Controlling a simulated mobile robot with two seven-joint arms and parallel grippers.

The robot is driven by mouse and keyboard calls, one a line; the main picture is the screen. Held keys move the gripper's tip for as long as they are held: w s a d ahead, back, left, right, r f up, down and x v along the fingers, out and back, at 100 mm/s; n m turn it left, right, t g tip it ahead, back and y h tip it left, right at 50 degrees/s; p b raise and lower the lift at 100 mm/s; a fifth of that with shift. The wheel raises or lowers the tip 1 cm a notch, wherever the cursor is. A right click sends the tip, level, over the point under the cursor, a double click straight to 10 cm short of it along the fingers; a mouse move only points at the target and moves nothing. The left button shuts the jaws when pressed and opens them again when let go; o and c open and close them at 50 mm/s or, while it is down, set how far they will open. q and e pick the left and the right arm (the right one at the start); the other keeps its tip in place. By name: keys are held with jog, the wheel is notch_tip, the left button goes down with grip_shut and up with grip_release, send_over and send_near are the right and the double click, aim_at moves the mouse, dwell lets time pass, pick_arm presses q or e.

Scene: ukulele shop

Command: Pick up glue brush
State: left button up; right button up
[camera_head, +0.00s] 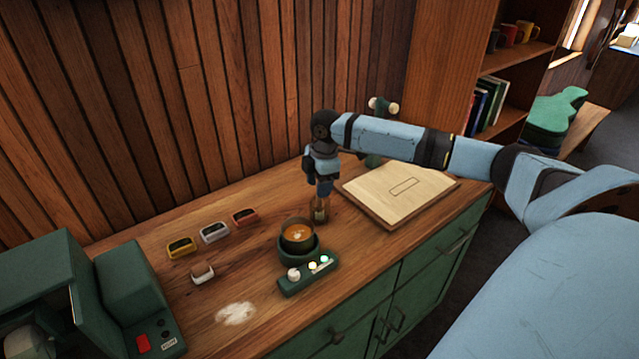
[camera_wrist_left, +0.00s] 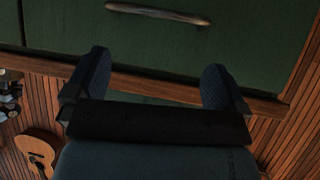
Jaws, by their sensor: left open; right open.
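My right gripper (camera_head: 322,192) points down over the workbench, directly above a small amber-brown jar-like item (camera_head: 320,212) behind the glue pot. The item is small and partly covered by the gripper; it may hold or be the glue brush, but I cannot tell. The right gripper is open, and I cannot see whether its fingers surround anything. My left gripper (camera_wrist_left: 152,82) is open and empty in the left wrist view, in front of the green cabinet.
A pale wooden board (camera_head: 380,205) lies right of the gripper. Small yellow (camera_head: 181,247), white (camera_head: 214,233) and red (camera_head: 245,217) containers stand to the left. A green machine (camera_head: 115,290) occupies the bench's left end. A pale smear (camera_head: 236,313) marks the front. A slatted wall rises behind.

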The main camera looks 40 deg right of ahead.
jog(key=shift+f, duration=0.1)
grip_shut()
dwell(0.3)
